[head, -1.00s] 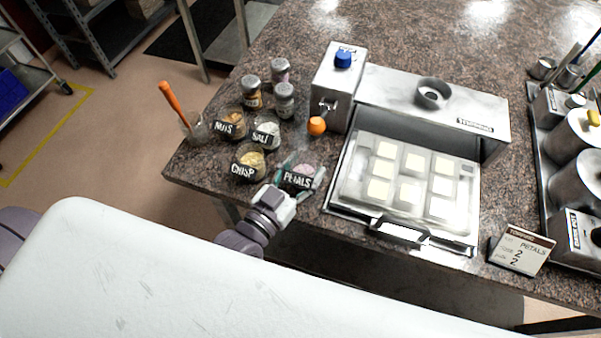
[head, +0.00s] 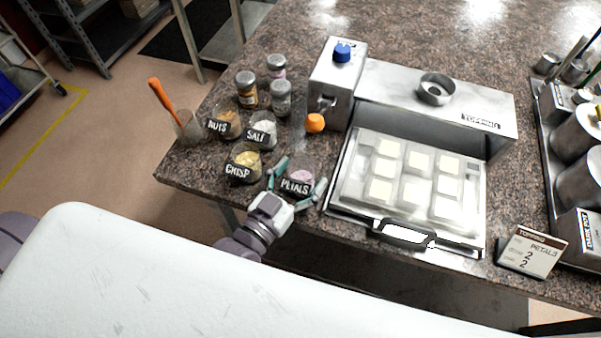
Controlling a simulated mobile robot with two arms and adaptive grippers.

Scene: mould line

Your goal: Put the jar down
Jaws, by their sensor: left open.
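The jar labelled PETALS (head: 298,186), with pale pink contents, stands on the speckled stone counter (head: 225,190) near its front edge. My left gripper (head: 297,174) is open, with one teal-tipped finger on each side of this jar. Whether either finger still touches the glass I cannot tell. The lower part of the jar is partly hidden by the gripper. My right gripper is not in view.
Jars labelled CRISP (head: 243,166), SALT (head: 262,131) and NUTS (head: 221,124) stand close behind and left. A metal topping machine (head: 480,121) with a tray (head: 344,207) of pale squares is on the right. A sign (head: 531,251) stands at the front right.

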